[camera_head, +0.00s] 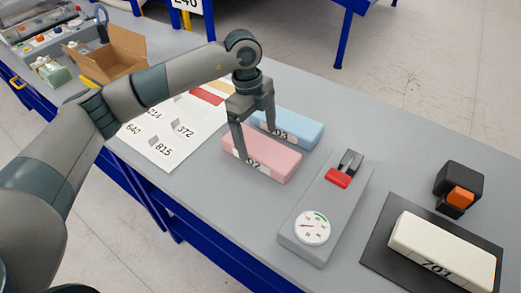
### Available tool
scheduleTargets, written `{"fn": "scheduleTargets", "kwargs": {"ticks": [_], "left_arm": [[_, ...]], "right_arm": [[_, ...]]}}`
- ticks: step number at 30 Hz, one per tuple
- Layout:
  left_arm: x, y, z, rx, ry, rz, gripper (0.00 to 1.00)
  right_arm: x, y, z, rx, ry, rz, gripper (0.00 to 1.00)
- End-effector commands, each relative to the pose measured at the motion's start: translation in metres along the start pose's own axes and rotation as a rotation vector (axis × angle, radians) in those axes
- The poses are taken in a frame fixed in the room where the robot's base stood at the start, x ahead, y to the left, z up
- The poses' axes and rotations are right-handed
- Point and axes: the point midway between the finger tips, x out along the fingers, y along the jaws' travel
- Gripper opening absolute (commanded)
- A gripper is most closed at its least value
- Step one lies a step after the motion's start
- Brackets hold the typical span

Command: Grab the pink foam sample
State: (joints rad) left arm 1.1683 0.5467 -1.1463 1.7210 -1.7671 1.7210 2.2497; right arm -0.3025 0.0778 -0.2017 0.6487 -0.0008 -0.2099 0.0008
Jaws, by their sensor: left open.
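The pink foam sample (275,160) is a block with a white number label, lying flat on the grey table. My left gripper (255,142) points down at it, with its jaws open. One finger reaches down in front of the block's label side. The other finger is on the far side, between the pink block and the blue block. The fingers hide part of the label. Whether they touch the foam I cannot tell. My right gripper is not in view.
A blue foam block (298,128) lies just behind the pink one. A grey gauge device (327,205) stands to the right. A cream block (440,250) lies on a black mat (374,246). A numbered white sheet (168,155) and an open cardboard box (125,50) are at left.

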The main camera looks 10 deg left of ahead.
Motion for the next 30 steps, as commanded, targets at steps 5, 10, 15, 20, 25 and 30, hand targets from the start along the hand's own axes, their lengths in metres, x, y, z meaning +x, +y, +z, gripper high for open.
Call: {"fn": "scheduleTargets", "kwargs": {"ticks": [5, 10, 15, 20, 25, 30], "left_arm": [[0.016, -0.001, -0.002, -0.002, 0.001, 0.005, 0.91], [0.038, -0.002, -0.003, -0.001, 0.001, 0.003, 0.91], [0.046, -0.003, -0.002, 0.000, 0.000, 0.001, 0.91], [0.046, -0.003, -0.002, 0.000, 0.000, 0.000, 0.91], [0.046, -0.003, -0.002, 0.000, 0.000, 0.000, 0.91], [0.046, -0.003, -0.002, 0.000, 0.000, 0.000, 0.71]], "right_arm": [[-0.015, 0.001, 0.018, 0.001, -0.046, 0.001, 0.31], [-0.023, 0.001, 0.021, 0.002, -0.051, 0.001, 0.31], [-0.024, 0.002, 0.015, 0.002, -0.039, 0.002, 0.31], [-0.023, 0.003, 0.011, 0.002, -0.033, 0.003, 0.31], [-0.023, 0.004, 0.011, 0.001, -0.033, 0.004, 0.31], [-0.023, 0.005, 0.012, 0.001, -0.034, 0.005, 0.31]]}}
